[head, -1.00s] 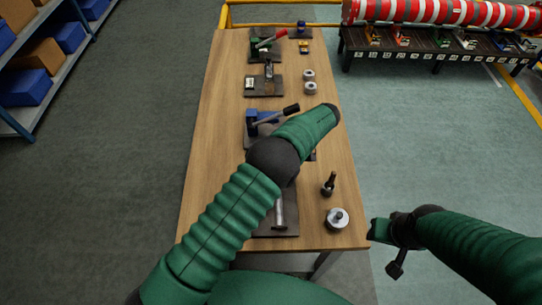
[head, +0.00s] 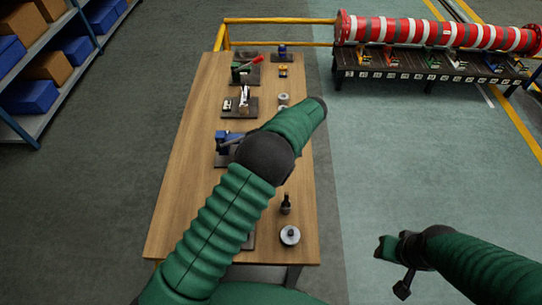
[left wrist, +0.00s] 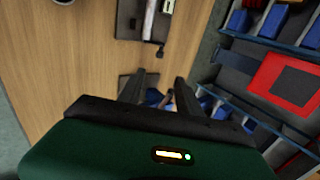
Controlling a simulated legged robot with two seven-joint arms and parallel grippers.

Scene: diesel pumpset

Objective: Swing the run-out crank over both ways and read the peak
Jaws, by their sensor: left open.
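A blue fixture (head: 222,143) with a grey lever stands on a dark plate at mid table; my left arm covers much of it in the head view, including the lever's end. I cannot tell which part is the run-out crank, and no dial reading is legible. My left gripper (left wrist: 159,78) shows in the left wrist view with its two dark fingers apart. Blue parts (left wrist: 153,97) on a dark plate show between and beyond them; contact cannot be told. In the head view this gripper is hidden behind my arm. My right gripper (head: 398,262) hangs over floor, right of the table.
The wooden table (head: 185,190) also carries a fixture with a red-ended lever (head: 247,70), a pale upright piece (head: 244,98), a dark peg (head: 286,204) and a round metal part (head: 290,236). Shelves (head: 60,65) stand left; a striped red-white roller (head: 440,32) lies at back right.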

